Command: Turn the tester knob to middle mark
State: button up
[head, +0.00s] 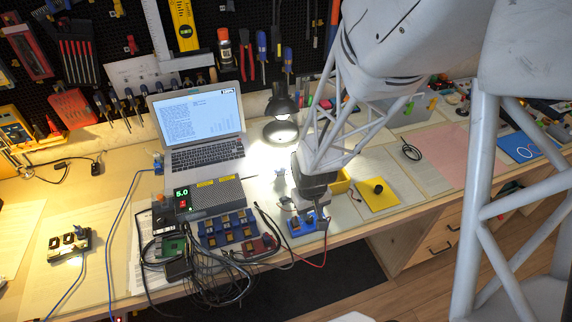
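My gripper (318,210) points down at the front edge of the bench, right over a small blue device (302,226) with a red wire. The device may be the tester. Its knob and any marks are hidden by the gripper or too small to make out. The fingertips are dark and small here; I cannot tell whether they are open or shut, or whether they touch anything. A black round knob-like part (378,188) on a yellow square (382,198) sits to the right, apart from the gripper.
A laptop (205,158), a grey box with a green "5.0" display (181,193), a blue tray of parts (228,230) and tangled black cables (210,278) lie to the left. A lit lamp (281,131) stands behind the gripper. A pink mat (440,150) lies right.

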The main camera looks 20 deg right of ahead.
aim_at(309, 219)
jog(key=shift+f, duration=1.4)
jog(key=c, duration=0.7)
jog(key=shift+o, duration=0.2)
jog(key=shift+n, duration=0.4)
jog(key=n, duration=1.1)
